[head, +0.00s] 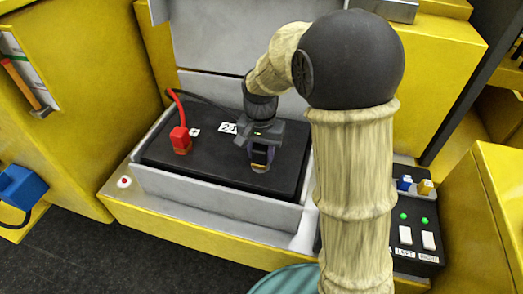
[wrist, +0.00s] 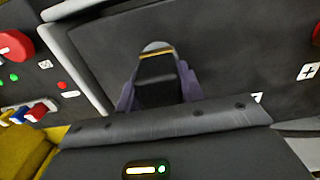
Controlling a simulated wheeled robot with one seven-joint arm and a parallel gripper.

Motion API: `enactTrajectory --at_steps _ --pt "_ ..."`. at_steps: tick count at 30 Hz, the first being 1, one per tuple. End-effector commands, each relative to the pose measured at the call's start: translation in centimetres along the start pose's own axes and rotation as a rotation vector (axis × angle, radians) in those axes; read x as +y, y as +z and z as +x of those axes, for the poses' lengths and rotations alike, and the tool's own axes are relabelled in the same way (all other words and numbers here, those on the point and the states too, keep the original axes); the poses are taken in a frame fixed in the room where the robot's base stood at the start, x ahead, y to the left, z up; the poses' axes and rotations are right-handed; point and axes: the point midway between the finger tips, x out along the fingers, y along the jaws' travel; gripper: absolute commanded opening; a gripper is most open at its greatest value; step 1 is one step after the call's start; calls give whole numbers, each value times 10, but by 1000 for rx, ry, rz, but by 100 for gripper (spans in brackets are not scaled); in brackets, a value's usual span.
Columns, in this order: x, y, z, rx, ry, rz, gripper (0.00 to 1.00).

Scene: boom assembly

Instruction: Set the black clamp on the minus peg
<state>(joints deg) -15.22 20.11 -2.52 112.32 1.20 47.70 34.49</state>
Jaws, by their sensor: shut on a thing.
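My gripper (head: 262,158) points down over the right part of the black battery top (head: 210,165). In the wrist view its purple fingers (wrist: 158,95) are shut on the black clamp (wrist: 158,92), which has a brass-coloured band at its far end. The round grey minus peg (wrist: 155,46) shows just past that band and partly behind it. In the head view the peg (head: 261,169) is below the fingertips. The clamp overlaps the peg in the picture; I cannot tell whether it is seated on it or just above.
The red clamp (head: 180,140) stands with its red cable at the left of the battery, near a plus mark (wrist: 308,71). A grey tray wall (head: 215,203) surrounds the battery. A switch panel (head: 418,225) with green lights is at the right. A blue object (head: 20,187) is far left.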

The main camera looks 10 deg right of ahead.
Motion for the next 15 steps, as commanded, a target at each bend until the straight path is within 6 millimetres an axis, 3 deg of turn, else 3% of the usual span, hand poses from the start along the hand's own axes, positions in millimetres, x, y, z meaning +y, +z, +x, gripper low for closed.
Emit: enactTrajectory --at_steps 15 --pt "0 0 8 1 -1 0 2"
